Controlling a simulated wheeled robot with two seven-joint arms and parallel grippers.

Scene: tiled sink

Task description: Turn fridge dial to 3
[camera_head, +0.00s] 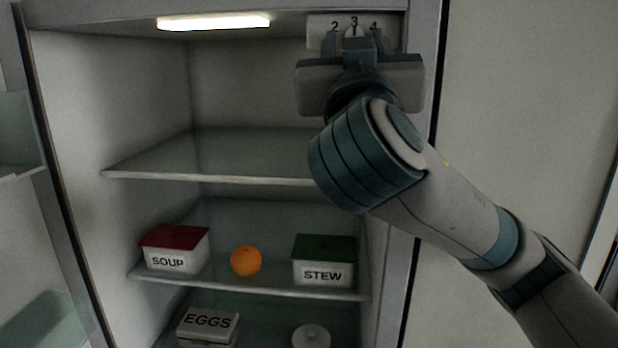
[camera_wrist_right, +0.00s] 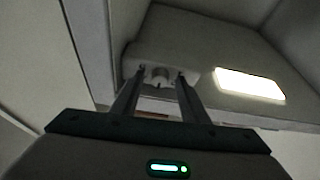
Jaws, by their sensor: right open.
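The fridge dial panel (camera_head: 325,21) is at the top right inside the open fridge, with the numbers 2, 3 and 4 showing above the gripper in the head view. The dial knob (camera_wrist_right: 159,76) shows in the right wrist view as a small round piece on the pale housing. My right gripper (camera_head: 354,38) is raised in front of the panel and hides its lower part. In the right wrist view its two fingers (camera_wrist_right: 161,76) are apart, one on each side of the knob. I cannot tell whether they touch it. The dial's exact setting is not clear. My left gripper is not seen.
A lit lamp (camera_head: 214,22) is on the fridge ceiling left of the panel. Below are glass shelves (camera_head: 150,174), a SOUP box (camera_head: 176,249), an orange (camera_head: 246,261), a STEW box (camera_head: 323,262) and an EGGS carton (camera_head: 208,326). The open door (camera_head: 30,250) is at the left.

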